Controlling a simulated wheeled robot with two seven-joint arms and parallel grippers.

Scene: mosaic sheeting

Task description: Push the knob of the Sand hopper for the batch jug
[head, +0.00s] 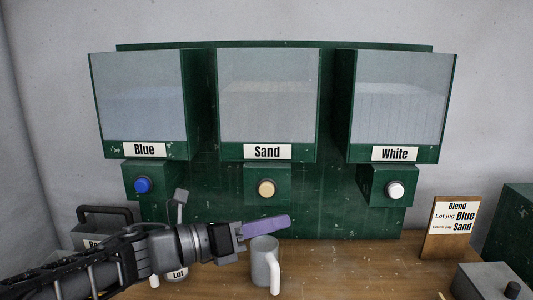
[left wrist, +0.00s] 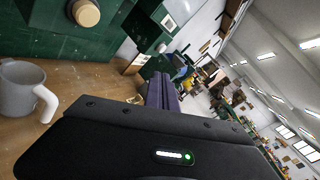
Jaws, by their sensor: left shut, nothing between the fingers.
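The Sand hopper (head: 268,105) is the middle one of three on a green panel. Its tan knob (head: 266,189) sits on a green block below the label and also shows in the left wrist view (left wrist: 86,13). A grey jug with a white handle (head: 262,258) stands on the table below that knob; no label is readable on it. It also shows in the left wrist view (left wrist: 18,90). My left gripper (head: 285,221) is shut and empty, its purple fingers just above the jug's rim, below the knob and apart from it. My right gripper is not in view.
Blue knob (head: 142,185) and white knob (head: 394,190) flank the Sand knob. A jug labelled Lot (head: 177,275) is partly hidden behind my left arm. A blend card (head: 449,228) reads Lot jug Blue, Batch jug Sand. A grey box (head: 490,284) sits at the right front.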

